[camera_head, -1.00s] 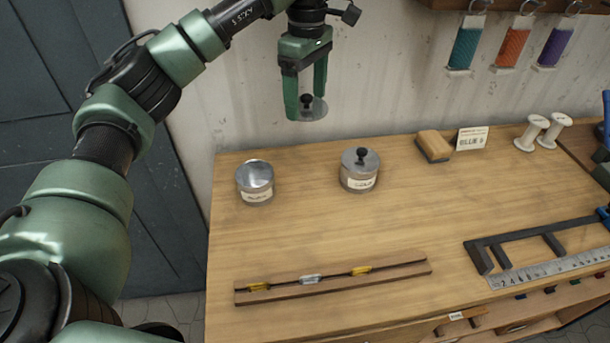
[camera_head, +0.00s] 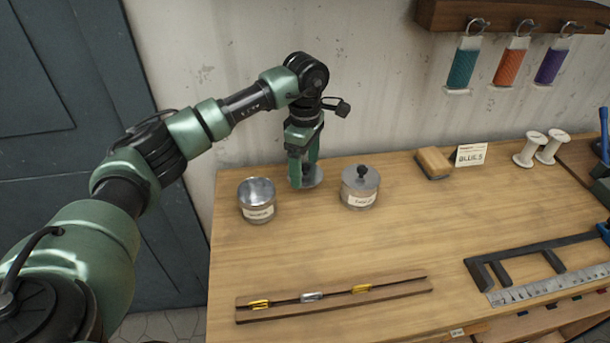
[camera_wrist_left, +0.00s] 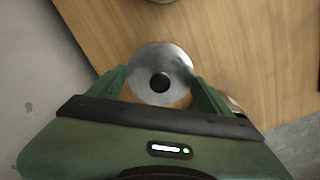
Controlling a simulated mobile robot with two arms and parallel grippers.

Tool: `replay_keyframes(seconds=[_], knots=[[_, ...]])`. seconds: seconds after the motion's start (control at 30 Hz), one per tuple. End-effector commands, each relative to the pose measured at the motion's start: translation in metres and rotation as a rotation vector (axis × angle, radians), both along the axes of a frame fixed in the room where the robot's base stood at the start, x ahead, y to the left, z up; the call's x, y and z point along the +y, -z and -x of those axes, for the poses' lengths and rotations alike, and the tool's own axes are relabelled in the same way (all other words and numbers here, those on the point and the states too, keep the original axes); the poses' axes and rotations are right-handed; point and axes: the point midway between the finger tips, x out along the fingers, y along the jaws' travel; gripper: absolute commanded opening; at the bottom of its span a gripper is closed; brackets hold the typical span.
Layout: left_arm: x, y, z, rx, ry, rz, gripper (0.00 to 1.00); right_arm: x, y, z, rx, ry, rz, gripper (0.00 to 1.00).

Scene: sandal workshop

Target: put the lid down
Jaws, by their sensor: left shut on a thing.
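An open metal tin (camera_head: 257,200) with a label stands just left of the gripper. My right gripper is not in view.
A second tin (camera_head: 360,187) with its lid on stands close to the right. A wooden block (camera_head: 434,163), a label card (camera_head: 470,154) and white spools (camera_head: 530,150) stand at the back. A wooden strip with clips (camera_head: 380,299) lies in front. The middle of the workbench (camera_head: 330,245) is clear.

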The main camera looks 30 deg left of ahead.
Motion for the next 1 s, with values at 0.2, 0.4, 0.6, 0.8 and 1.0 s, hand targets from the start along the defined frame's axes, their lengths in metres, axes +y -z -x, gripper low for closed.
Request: replay_keyframes(seconds=[0.2, 0.4, 0.6, 0.8, 1.0], knots=[[0.0, 0.027, 0.001, 0.004, 0.0, 0.0, 0.41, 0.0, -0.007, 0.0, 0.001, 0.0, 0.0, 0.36], [0.0, 0.042, 0.0, 0.0, 0.001, 0.0, 0.41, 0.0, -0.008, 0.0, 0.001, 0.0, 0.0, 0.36], [0.0, 0.043, 0.0, 0.0, 0.001, 0.0, 0.41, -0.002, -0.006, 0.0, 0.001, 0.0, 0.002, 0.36], [0.0, 0.044, 0.0, 0.0, 0.001, 0.0, 1.0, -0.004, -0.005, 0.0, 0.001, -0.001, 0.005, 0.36], [0.0, 0.043, 0.0, 0.0, 0.001, 0.0, 1.0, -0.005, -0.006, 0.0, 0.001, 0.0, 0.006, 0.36]])
